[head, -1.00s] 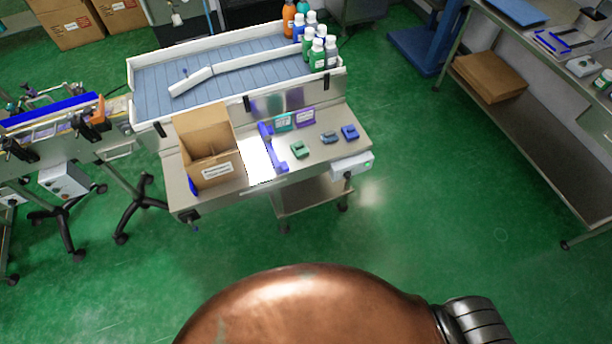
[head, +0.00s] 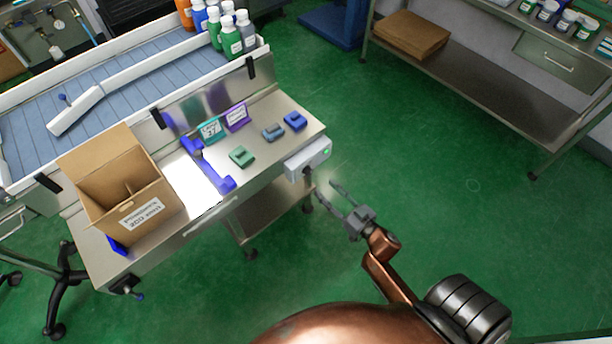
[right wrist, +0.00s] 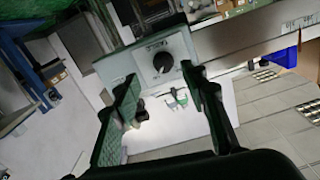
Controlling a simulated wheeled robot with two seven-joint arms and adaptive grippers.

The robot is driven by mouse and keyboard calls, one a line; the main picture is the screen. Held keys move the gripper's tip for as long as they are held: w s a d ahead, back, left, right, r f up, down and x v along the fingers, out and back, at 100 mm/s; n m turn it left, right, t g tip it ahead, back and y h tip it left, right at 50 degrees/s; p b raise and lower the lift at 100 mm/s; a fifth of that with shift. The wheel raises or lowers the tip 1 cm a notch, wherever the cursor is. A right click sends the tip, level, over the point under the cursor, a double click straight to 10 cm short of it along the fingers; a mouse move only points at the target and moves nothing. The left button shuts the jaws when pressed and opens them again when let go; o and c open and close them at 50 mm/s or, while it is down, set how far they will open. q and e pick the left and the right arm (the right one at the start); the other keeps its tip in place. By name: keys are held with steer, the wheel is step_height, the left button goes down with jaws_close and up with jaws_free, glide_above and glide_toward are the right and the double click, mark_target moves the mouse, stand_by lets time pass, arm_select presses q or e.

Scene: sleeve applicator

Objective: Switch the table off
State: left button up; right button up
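The steel work table (head: 262,118) stands at the left in the head view. A pale grey control box (head: 309,158) with a small green light is fixed to its front right corner. In the right wrist view the box's panel (right wrist: 150,66) carries a round black knob (right wrist: 162,63) with a label above it. My right gripper (head: 332,193) is open and empty, in front of the box and apart from it. In the right wrist view its fingers (right wrist: 160,82) stand either side of the knob's direction. My left gripper is not in view.
An open cardboard box (head: 120,190), a lit white panel (head: 196,188) and a blue bracket (head: 212,168) are on the table, with small coloured blocks. Several bottles (head: 232,38) stand on the conveyor (head: 60,105) behind. Green floor (head: 430,170) is clear to the right.

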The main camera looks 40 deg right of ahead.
mark_target(310, 173)
steer(key=w, duration=0.2)
steer(key=w+b, duration=0.1)
steer(key=w, duration=0.1)
steer(key=w+b, duration=0.1)
steer(key=w, duration=0.1)
steer(key=shift+w+a+r, duration=0.35)
steer(key=shift+w+r, duration=0.05)
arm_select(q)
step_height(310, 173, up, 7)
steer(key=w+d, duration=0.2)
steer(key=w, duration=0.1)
arm_select(e)
steer(key=shift+w+r, duration=0.1)
steer(key=shift+w, duration=0.45)
steer(key=shift+c, duration=0.3)
jaws_close()
